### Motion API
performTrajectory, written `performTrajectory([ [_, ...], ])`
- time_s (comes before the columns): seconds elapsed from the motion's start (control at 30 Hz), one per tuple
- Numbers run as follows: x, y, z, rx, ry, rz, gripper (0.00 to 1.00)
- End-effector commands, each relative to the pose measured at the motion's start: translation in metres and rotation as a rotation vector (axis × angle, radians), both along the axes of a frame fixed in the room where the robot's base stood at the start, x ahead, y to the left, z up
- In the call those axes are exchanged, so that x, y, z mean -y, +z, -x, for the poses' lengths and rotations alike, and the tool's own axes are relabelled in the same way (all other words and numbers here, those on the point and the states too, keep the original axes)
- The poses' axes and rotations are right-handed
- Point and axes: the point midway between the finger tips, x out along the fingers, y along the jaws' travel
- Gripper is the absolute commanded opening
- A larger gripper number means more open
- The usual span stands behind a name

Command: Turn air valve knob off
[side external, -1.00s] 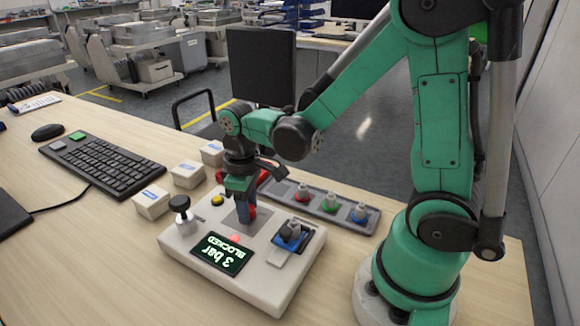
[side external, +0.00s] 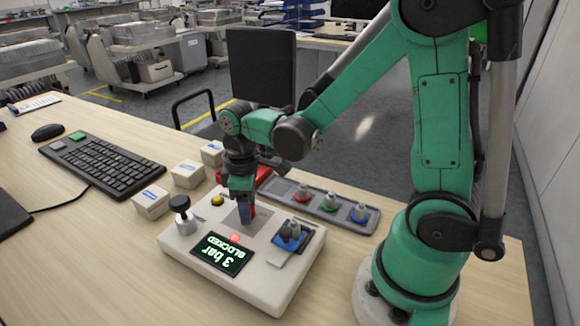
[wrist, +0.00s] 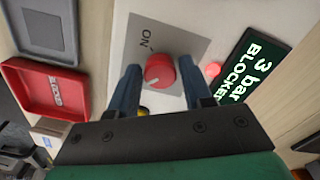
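The air valve knob (wrist: 158,71) is round and red, on a grey plate (wrist: 183,38) marked "ON". A white mark shows at its lower left in the wrist view. My gripper (wrist: 160,66) is open, with one blue finger on each side of the knob and a small gap visible at each side. In the side view my gripper (side external: 246,213) points down over the white control box (side external: 275,290) and hides most of the knob. The display (side external: 222,253) reads "3 bar BLOCKED". A red lamp (side external: 235,238) beside it is lit.
A black-topped plunger (side external: 181,208) and a yellow button (side external: 217,200) stand on the box's left. A blue connector part (side external: 289,237) is on its right. Behind are a red tray (wrist: 35,88) and a grey tray (side external: 330,215) with several fittings. Small boxes (side external: 187,174) stand left.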

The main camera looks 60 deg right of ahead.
Motion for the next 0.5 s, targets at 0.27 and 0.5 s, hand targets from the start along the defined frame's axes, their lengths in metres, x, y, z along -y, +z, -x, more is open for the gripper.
performTrajectory([
  [0.27,0.0,-0.0001,0.0,0.0,-0.001,0.0,0.68],
  [0.5,0.0,0.0089,-0.0002,0.0,-0.001,0.0,0.68],
])
